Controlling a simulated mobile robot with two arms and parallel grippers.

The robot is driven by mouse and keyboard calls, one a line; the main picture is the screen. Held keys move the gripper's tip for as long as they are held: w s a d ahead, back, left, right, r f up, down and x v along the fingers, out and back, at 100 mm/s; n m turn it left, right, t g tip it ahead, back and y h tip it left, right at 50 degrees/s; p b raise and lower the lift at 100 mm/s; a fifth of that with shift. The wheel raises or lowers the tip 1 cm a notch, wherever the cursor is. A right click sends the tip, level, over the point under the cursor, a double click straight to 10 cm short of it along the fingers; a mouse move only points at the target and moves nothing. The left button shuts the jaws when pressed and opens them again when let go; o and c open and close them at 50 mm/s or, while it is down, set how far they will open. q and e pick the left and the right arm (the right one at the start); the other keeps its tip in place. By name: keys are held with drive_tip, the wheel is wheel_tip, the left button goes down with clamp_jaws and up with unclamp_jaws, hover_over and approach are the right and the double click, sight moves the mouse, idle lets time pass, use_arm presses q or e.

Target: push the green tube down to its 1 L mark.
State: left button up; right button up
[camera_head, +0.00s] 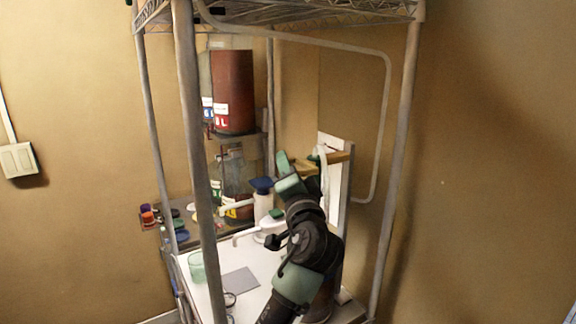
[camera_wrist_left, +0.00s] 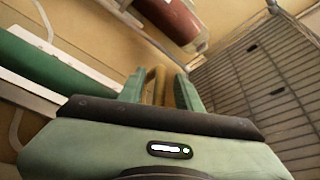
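My left gripper (camera_head: 290,172) is at the end of my raised arm, by a wooden bar (camera_head: 338,157) on an upright white board. In the left wrist view, the two pale green fingers of my left gripper (camera_wrist_left: 160,88) stand apart. The wooden bar (camera_wrist_left: 156,84) shows between or just beyond them; I cannot tell if they touch it. A dark green cylinder (camera_wrist_left: 45,70), perhaps the green tube, lies along the left of that view, beside white strips. It cannot be made out in the head view, and no 1 L mark is readable. My right gripper is not in view.
A dark red container (camera_head: 233,88) stands on a shelf above a greenish glass vessel (camera_head: 238,178). A white bottle with a blue top (camera_head: 262,205) is left of my gripper. The white worktop (camera_head: 205,300) holds a green cup (camera_head: 197,267). Rack posts (camera_head: 192,130) stand close by.

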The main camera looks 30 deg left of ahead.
use_arm(q)
clamp_jaws()
drive_tip(key=shift+r, duration=0.1)
idle(1.2)
